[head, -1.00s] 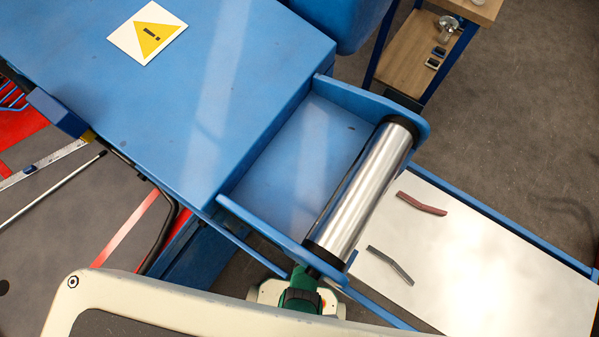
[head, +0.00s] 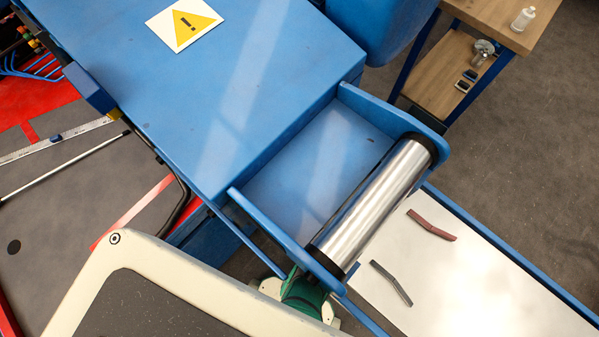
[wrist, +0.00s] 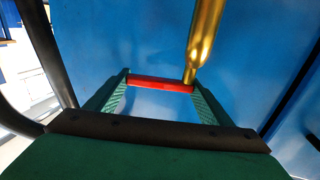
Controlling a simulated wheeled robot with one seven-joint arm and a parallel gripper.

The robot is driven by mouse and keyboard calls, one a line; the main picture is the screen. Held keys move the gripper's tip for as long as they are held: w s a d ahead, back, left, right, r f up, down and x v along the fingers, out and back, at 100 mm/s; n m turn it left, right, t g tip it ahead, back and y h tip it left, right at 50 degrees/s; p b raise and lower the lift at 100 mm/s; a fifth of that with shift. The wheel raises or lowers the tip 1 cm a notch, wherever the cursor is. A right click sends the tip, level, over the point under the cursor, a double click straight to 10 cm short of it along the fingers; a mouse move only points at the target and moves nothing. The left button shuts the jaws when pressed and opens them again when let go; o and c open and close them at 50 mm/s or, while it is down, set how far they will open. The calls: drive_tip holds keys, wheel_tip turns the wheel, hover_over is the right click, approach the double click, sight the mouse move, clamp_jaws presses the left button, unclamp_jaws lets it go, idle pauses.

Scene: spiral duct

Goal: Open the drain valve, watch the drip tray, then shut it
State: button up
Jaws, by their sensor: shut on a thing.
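In the wrist view the drain valve shows as a red lever handle (wrist: 160,84) beside a vertical brass pipe (wrist: 205,38), in front of a blue panel. The lever lies roughly level in the picture, across the pipe's lower end. My gripper (wrist: 160,90) has its green ribbed fingers at the two ends of the lever and is shut on it. Whether the valve is open or shut I cannot tell. In the head view a green part of my arm (head: 305,298) shows below the roller; valve and fingertips are hidden there. I cannot make out a drip tray or any liquid.
A blue machine housing (head: 225,100) with a warning sign (head: 183,23) carries a steel roller (head: 372,205). A white-topped table (head: 480,275) with a red and a grey strip stands right. A wooden bench (head: 490,25) stands at the back. Grey floor (head: 540,130) is clear at right.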

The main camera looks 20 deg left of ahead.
drive_tip(key=shift+s+a, duration=0.15)
drive_tip(key=shift+a, duration=0.1)
drive_tip(key=o, duration=1.5)
drive_tip(key=shift+d, duration=0.2)
drive_tip(key=v, duration=1)
drive_tip(key=shift+d, duration=0.2)
drive_tip(key=shift+s, duration=0.1)
drive_tip(key=shift+c, duration=0.3)
